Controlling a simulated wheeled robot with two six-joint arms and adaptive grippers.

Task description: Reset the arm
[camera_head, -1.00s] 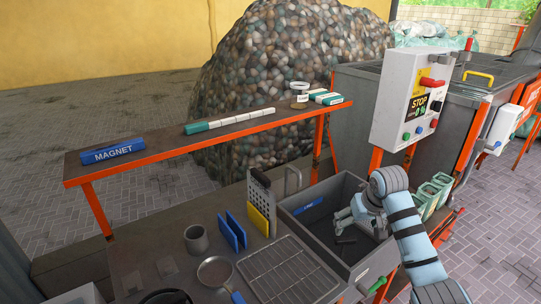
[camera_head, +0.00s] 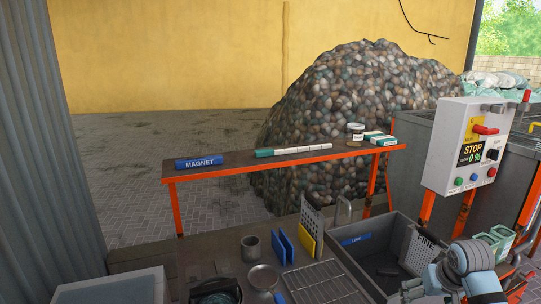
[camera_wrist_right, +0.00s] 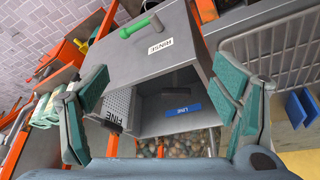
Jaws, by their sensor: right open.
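My right arm and gripper (camera_head: 432,290) show at the bottom right of the head view, low at the front of the grey bin (camera_head: 350,262). In the right wrist view my right gripper (camera_wrist_right: 165,98) has its two green-padded fingers spread wide with nothing between them. Beyond the fingers lies the same bin, with a RINSE label, a green handle, a blue LINE label and a perforated FINE panel (camera_head: 418,250). A small dark piece lies on the bin floor. My left gripper is in no view.
A shelf (camera_head: 240,167) on orange legs holds a blue MAGNET bar (camera_head: 200,162), a white-and-green bar (camera_head: 293,150) and a jar (camera_head: 355,131). A STOP control box (camera_head: 464,146) is at right.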

